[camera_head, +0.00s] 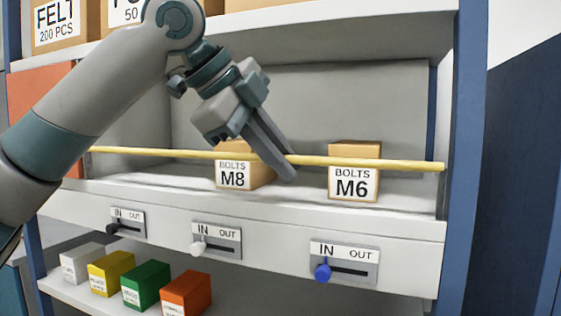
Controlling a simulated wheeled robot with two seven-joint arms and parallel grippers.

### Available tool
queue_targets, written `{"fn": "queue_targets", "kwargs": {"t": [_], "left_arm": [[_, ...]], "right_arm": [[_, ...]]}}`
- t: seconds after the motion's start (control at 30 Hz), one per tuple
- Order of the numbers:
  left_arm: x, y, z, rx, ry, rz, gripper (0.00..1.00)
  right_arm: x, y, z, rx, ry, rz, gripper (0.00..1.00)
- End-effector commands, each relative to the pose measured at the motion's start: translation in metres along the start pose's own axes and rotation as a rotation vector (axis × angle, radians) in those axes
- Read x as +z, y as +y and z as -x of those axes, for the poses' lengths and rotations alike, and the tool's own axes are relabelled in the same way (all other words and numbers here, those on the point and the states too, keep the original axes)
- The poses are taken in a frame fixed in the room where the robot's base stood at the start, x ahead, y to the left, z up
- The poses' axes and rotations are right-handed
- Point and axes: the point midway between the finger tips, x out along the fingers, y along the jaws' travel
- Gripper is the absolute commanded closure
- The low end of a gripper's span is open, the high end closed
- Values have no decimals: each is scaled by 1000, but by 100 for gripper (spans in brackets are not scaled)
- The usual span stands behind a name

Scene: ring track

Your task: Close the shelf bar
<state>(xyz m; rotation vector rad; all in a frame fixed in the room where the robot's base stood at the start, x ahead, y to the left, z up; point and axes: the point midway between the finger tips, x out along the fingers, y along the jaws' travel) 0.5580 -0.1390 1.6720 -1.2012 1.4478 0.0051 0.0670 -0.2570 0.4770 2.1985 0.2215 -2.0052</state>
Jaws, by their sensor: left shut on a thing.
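The yellow shelf bar (385,162) runs across the front of the middle shelf, nearly level, from the left post to the right post. Its right end lies at the blue right post. My left gripper (284,164) comes in from the upper left and is shut on the bar near its middle, with the fingertips pointing down to the right. Part of the bar is hidden behind the fingers. My right gripper is not in view.
Behind the bar stand two boxes, BOLTS M8 (231,177) and BOLTS M6 (352,184). Below, the shelf front carries sliders with a black knob (112,228), a white knob (198,247) and a blue knob (322,272). Several small coloured boxes (146,285) sit on the lower shelf.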

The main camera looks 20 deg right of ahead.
Motion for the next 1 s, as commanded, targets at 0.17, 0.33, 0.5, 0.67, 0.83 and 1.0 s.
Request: {"fn": "queue_targets", "kwargs": {"t": [0.17, 0.33, 0.5, 0.67, 0.83, 1.0], "left_arm": [[0, -2, -3, 53, 0, 22, 100], [1, -2, -4, 72, -1, 28, 100], [1, -2, -4, 74, -1, 29, 100], [1, -1, -4, 74, -1, 29, 100], [1, -2, -4, 73, -1, 29, 71], [1, -2, -3, 71, -1, 29, 71]], "right_arm": [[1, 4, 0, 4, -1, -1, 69], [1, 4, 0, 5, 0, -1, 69], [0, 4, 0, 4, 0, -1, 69], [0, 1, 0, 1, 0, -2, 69], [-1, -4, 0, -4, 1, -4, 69], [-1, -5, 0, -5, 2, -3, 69]]}}
